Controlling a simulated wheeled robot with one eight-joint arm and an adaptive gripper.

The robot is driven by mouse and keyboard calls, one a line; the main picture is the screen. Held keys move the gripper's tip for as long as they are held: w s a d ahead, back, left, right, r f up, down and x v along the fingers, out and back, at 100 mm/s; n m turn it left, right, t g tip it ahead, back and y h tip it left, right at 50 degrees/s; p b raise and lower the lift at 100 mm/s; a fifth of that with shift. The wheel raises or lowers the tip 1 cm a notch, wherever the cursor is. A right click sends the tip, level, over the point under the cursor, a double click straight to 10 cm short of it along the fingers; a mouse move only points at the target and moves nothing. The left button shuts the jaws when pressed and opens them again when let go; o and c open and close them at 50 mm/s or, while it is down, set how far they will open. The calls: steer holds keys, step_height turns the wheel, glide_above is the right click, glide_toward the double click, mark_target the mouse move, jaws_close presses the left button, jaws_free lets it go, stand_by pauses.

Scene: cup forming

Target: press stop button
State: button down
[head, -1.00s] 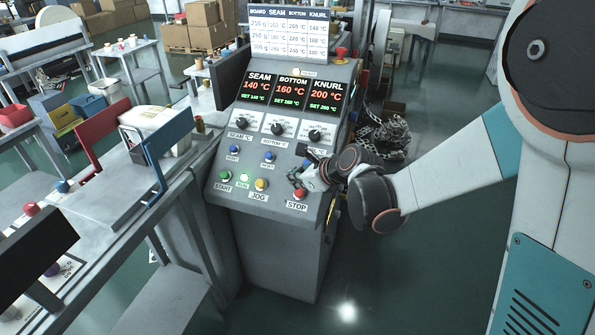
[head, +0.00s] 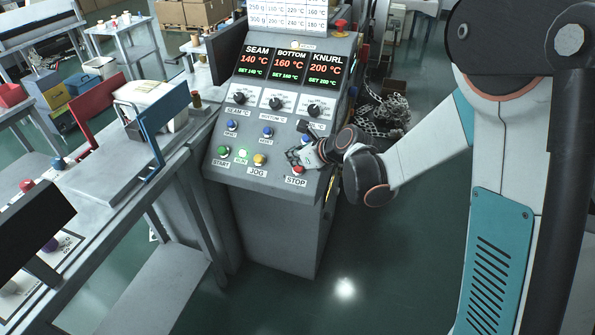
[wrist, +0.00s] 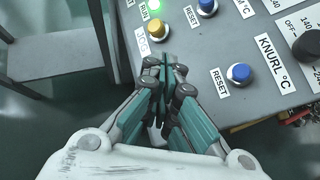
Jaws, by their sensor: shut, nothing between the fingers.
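The red stop button (head: 298,169) sits at the lower right of the grey control panel, above its STOP label (head: 296,182). My gripper (head: 292,155) is at the panel's lower right, just above and slightly left of the red button in the head view. In the wrist view my gripper (wrist: 166,70) has its fingers together and holds nothing. The stop button is hidden behind the fingers there. I cannot tell whether the fingertips touch the panel.
Near my gripper are a yellow jog button (head: 260,159), a lit green run button (head: 243,154), a green start button (head: 223,151) and blue reset buttons (wrist: 238,74). Above are knobs (head: 314,110) and a display (head: 291,66). A red-topped button (head: 341,26) stands at the panel's upper right.

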mark_target(297, 171)
steer(key=shift+w+d+f+b, duration=0.25)
steer(key=shift+w+f+b, duration=0.45)
steer(key=shift+f, duration=0.3)
steer(key=shift+w+d+f+b, duration=0.25)
steer(key=shift+w+f+b, duration=0.35)
steer(key=shift+f, duration=0.35)
steer(key=shift+w+f, duration=0.1)
steer(key=shift+w+d+f+b, duration=0.1)
steer(key=shift+w+f+b, duration=0.05)
steer(key=shift+f+b, duration=0.15)
steer(key=shift+w+d+f+b, duration=0.1)
steer(key=shift+w+f+b, duration=0.2)
steer(key=shift+f+b, duration=0.1)
stand_by(0.8)
steer(key=shift+r, duration=0.15)
steer(key=shift+s+a+r+p, duration=0.2)
steer(key=shift+s+r+p, duration=0.3)
steer(key=shift+r, duration=0.15)
steer(key=shift+r, duration=0.1)
steer(key=shift+s+a+r+p, duration=0.25)
steer(key=shift+s+r+p, duration=0.4)
steer(key=shift+r, duration=0.35)
steer(key=shift+s+a+r+p, duration=0.25)
steer(key=shift+s+r+p, duration=0.25)
steer(key=shift+s+r, duration=0.35)
steer(key=shift+w+r, duration=0.1)
